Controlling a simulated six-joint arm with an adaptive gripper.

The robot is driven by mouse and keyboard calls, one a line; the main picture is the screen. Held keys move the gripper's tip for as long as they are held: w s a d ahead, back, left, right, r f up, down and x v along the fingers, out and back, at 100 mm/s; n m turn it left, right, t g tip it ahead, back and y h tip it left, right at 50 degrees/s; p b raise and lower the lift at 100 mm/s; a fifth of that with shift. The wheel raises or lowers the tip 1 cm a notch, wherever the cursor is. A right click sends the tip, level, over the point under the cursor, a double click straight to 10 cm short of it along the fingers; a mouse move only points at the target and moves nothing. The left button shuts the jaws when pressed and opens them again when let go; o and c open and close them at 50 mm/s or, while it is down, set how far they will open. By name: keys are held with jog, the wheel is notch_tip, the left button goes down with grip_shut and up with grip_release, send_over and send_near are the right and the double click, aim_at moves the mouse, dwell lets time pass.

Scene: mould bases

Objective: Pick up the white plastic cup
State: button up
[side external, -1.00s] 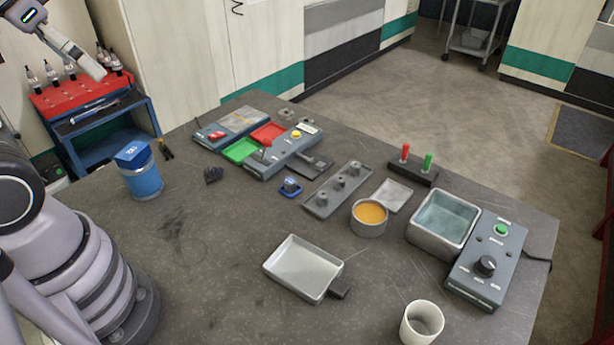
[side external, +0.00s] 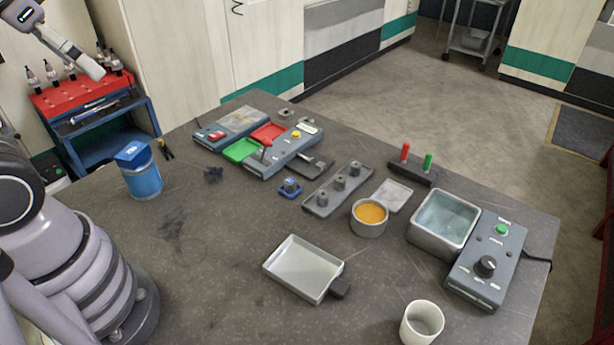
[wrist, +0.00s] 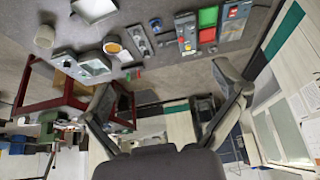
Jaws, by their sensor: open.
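The white plastic cup (side external: 422,324) stands upright and looks empty near the front right of the table in the side external view. It also shows at the upper left of the wrist view (wrist: 44,37). My gripper (wrist: 163,95) shows in the wrist view with its two fingers spread wide and nothing between them. It is well away from the cup and the tabletop. In the side external view the gripper's fingers are out of frame; only part of my arm shows at the left.
A shallow metal tray (side external: 303,265) lies left of the cup. A pot of orange liquid (side external: 370,213), a water bath (side external: 443,222) and a control box (side external: 486,266) stand behind it. A blue canister (side external: 143,178) is at the left. The front middle tabletop is clear.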

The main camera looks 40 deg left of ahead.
jog(key=w+d+f+n+g+h, duration=0.3)
jog(key=w+d+h, duration=0.1)
jog(key=d, duration=0.4)
jog(key=w+d+f+n+g+h, duration=0.2)
jog(key=w+d+f+g+h, duration=0.15)
jog(key=d, duration=0.45)
jog(key=w+d+f+n+g+h, duration=0.3)
jog(key=d+f+h, duration=0.1)
jog(key=d, duration=0.4)
jog(key=w+d+f+n+t, duration=0.2)
jog(key=d+f+n, duration=0.1)
jog(key=f, duration=0.4)
jog(key=w+d+f+n+t+h, duration=0.1)
jog(key=w+d+f+n, duration=0.1)
jog(key=f+n, duration=0.3)
jog(key=w+d+f+n+t+h, duration=0.1)
jog(key=d+f+n, duration=0.3)
jog(key=f, duration=0.7)
jog(key=shift+w+d+t, duration=0.1)
jog(key=shift+w+t, duration=0.75)
send_near(424, 325)
jog(key=d+r, duration=0.1)
jog(key=s+d+r, duration=0.1)
jog(key=d+r, duration=0.1)
jog(key=shift+s+d, duration=0.3)
jog(key=shift+s, duration=0.1)
jog(key=shift+x, duration=3.05)
jog(key=c, duration=1.1)
jog(key=shift+o, duration=0.2)
